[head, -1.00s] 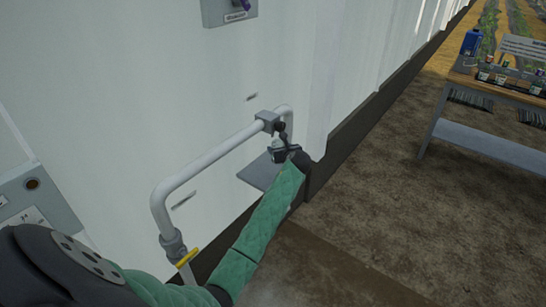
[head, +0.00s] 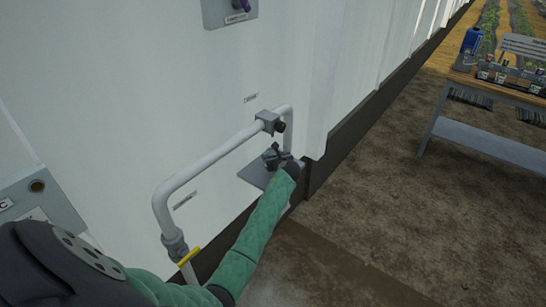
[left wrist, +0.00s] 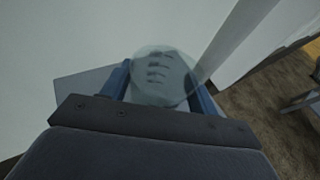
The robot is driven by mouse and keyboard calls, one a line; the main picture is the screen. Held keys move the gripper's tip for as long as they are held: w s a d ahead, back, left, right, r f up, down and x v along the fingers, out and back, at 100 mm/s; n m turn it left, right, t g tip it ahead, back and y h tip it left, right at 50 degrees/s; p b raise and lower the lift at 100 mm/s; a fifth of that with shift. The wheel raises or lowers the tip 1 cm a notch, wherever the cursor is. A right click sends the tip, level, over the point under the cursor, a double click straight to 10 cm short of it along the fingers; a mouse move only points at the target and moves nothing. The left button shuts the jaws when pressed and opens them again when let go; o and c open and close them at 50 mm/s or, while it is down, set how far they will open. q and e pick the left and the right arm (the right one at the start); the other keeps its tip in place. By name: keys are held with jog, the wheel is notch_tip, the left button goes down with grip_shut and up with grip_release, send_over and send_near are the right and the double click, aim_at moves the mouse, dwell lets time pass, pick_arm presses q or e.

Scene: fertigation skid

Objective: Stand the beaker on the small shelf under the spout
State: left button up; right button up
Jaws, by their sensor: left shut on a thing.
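The clear beaker (left wrist: 162,75), with dark graduation marks, is between the fingers of my left gripper (left wrist: 158,85) in the left wrist view. My left gripper is shut on it. In the head view the left gripper (head: 278,158) is at the small grey shelf (head: 256,175), below the spout (head: 289,118) at the pipe's right end. The beaker is hardly visible there, hidden by the gripper. The shelf also shows in the left wrist view (left wrist: 75,88), left of and behind the beaker. I cannot tell whether the beaker's base touches the shelf. My right gripper is out of view.
A grey pipe (head: 215,155) with a clamp and a yellow-handled valve (head: 188,257) runs along the white wall. A corrugated wall edge (head: 318,95) stands right of the shelf. A bench (head: 485,145) with bottles is farther right. Bare ground lies between.

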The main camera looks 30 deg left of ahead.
pick_arm(q)
jog(key=shift+f, duration=0.15)
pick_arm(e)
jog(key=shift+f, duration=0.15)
pick_arm(q)
jog(key=o, duration=1.1)
jog(key=shift+c, duration=0.2)
